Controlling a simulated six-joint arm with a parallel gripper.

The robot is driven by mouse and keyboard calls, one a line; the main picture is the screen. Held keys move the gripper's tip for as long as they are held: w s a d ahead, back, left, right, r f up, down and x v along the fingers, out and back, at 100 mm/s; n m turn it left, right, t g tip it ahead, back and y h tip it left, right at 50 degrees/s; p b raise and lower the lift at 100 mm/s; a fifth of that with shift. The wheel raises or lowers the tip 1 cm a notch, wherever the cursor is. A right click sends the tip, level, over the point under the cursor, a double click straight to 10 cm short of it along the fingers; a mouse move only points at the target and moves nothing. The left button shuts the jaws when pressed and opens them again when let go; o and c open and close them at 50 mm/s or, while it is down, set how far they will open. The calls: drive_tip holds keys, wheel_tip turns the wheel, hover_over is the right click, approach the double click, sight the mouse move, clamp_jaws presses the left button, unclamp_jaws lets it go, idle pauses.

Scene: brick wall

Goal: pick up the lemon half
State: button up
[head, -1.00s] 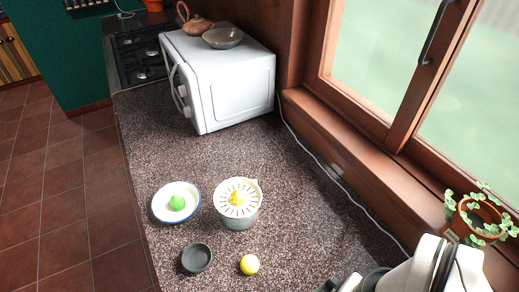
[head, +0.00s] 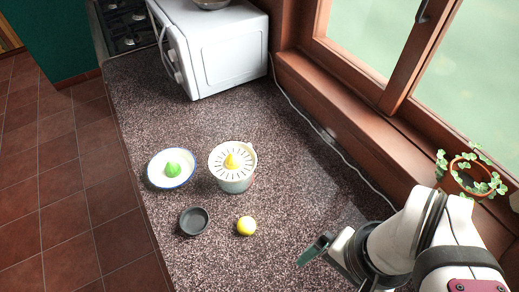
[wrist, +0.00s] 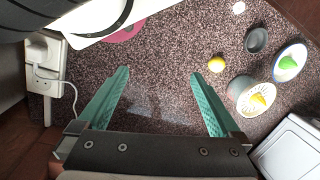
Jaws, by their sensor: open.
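The lemon half (head: 246,226) is a small yellow piece on the speckled counter, right of the dark bowl and in front of the juicer. It also shows in the wrist view (wrist: 216,63), beyond the tip of the right finger and apart from it. My gripper (wrist: 160,75) is open and empty, its two green fingers spread above bare counter. In the head view my gripper (head: 318,250) is at the lower right, to the right of the lemon half, with one finger clearly visible.
A juicer (head: 232,176) stands behind the lemon half. A small dark bowl (head: 194,222) and a plate (head: 153,178) with a green citrus piece (head: 173,169) are to the left. A white microwave (head: 225,50), window and potted plant (head: 465,178) border the counter. Counter between gripper and lemon half is clear.

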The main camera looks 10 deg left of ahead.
drive_tip(key=shift+c, duration=0.2)
drive_tip(key=n+h, duration=0.2)
drive_tip(key=n, duration=0.4)
hover_over(246, 222)
drive_tip(key=d, duration=0.1)
wheel_tip(246, 222, down, 6)
drive_tip(key=f, duration=1)
drive_tip(key=a+f, duration=0.1)
drive_tip(key=f, duration=0.4)
drive_tip(key=shift+f, duration=0.3)
clamp_jaws()
